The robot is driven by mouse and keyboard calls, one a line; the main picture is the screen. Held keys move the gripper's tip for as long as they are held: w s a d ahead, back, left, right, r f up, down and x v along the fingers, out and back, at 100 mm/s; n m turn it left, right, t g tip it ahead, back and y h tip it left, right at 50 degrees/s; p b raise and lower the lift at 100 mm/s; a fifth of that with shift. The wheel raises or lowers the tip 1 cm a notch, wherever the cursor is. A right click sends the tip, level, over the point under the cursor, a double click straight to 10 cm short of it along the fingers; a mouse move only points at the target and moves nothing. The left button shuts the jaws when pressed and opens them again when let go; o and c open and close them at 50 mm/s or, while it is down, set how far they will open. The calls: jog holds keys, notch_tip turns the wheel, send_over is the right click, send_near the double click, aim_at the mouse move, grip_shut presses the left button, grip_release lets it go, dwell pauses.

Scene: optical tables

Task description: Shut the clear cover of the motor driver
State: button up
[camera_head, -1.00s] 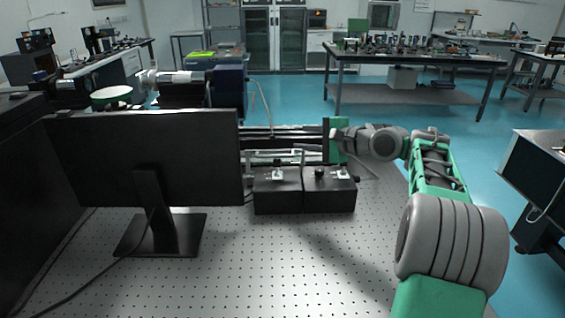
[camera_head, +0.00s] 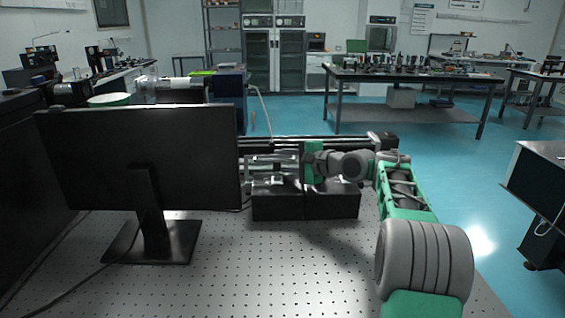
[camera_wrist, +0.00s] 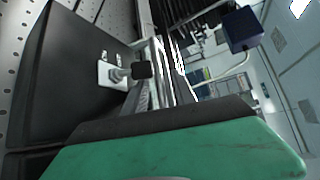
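Two black boxes stand side by side on the perforated table, a left one (camera_head: 277,205) and a right one (camera_head: 335,206). A pale, see-through frame (camera_head: 272,160) shows just behind them and may be the motor driver's clear cover; I cannot tell its angle surely. In the wrist view a pale frame (camera_wrist: 157,60) stands beside a black box (camera_wrist: 70,75) with a metal fitting and a black knob (camera_wrist: 142,70) on top. My gripper (camera_head: 308,182) is over the boxes near their seam, its green body upright. Its fingertips are mostly hidden, and no held thing shows.
A monitor (camera_head: 140,160) stands on the left of the table, its cable running to the front left. A long dark rail (camera_head: 270,143) runs behind the boxes. The perforated table top (camera_head: 280,265) in front of the boxes is clear.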

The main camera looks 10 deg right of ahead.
jog(key=shift+c, duration=0.2)
grip_shut()
dwell(1.3)
